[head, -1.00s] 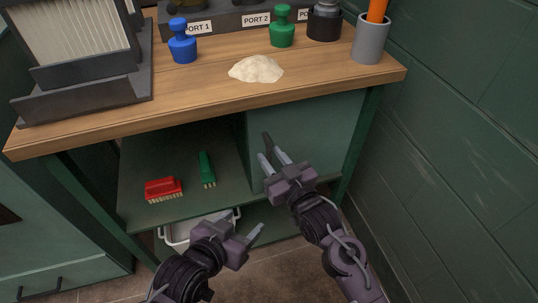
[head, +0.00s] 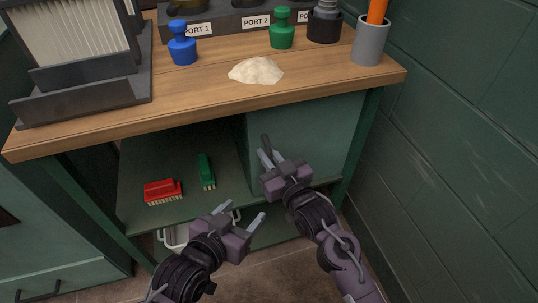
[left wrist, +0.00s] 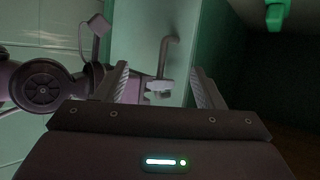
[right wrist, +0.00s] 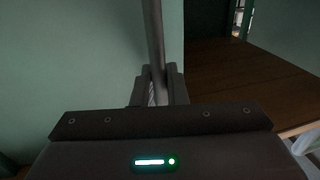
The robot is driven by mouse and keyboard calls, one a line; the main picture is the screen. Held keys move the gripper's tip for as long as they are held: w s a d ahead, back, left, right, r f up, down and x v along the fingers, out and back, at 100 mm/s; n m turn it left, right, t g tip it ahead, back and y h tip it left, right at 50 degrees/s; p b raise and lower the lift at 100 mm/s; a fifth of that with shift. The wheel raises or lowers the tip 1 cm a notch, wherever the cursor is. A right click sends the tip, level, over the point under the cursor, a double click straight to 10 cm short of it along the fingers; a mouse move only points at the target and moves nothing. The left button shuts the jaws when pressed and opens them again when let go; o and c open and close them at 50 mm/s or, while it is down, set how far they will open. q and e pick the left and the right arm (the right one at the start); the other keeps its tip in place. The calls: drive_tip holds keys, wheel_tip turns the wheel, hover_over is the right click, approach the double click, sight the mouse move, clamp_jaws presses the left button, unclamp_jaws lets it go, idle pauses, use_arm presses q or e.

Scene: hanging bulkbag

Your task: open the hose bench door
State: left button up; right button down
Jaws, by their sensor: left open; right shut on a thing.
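The hose bench door (head: 325,130) is a flat green panel under the right half of the worktop. It looks closed in the head view. Its dark bar handle (head: 265,141) stands near the door's left edge. My right gripper (head: 267,157) is shut on the handle. In the right wrist view the handle (right wrist: 154,35) runs down between the fingers, and the fingertips are partly hidden by the gripper body. My left gripper (head: 240,213) is open and empty, in front of the lower shelf and left of the right arm. In the left wrist view the handle (left wrist: 166,52) shows beyond its fingers.
A red brush (head: 162,191) and a green brush (head: 206,172) lie on the open shelf left of the door. A white bin (head: 178,236) sits below, partly hidden. The worktop (head: 200,101) overhangs the door. A green wall (head: 450,150) stands close on the right.

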use_arm(q)
drive_tip(key=s+a+f+g+y+p, duration=0.2)
drive_tip(key=s+a+f+g+y, duration=0.1)
drive_tip(key=s+f+g, duration=0.55)
drive_tip(key=s+a+f+n+g+y+p, duration=0.1)
drive_tip(key=s+a+f+g+y+p, duration=0.1)
drive_tip(key=a+p, duration=0.5)
drive_tip(key=shift+s+a, duration=0.2)
drive_tip(key=shift+s, duration=0.5)
use_arm(e)
drive_tip(key=s+d+n+g+y, duration=0.4)
drive_tip(key=s+d, duration=0.4)
drive_tip(key=d, duration=0.3)
drive_tip(key=s+d+n+g+y, duration=0.3)
drive_tip(key=s+d+g, duration=0.2)
drive_tip(key=s+d, duration=0.3)
drive_tip(key=shift+d+n+y, duration=0.4)
drive_tip(key=shift+d, duration=1.4)
use_arm(q)
drive_tip(key=shift+g, duration=0.25)
use_arm(e)
drive_tip(key=c, duration=1.6)
unclamp_jaws()
drive_tip(key=shift+o, duration=0.2)
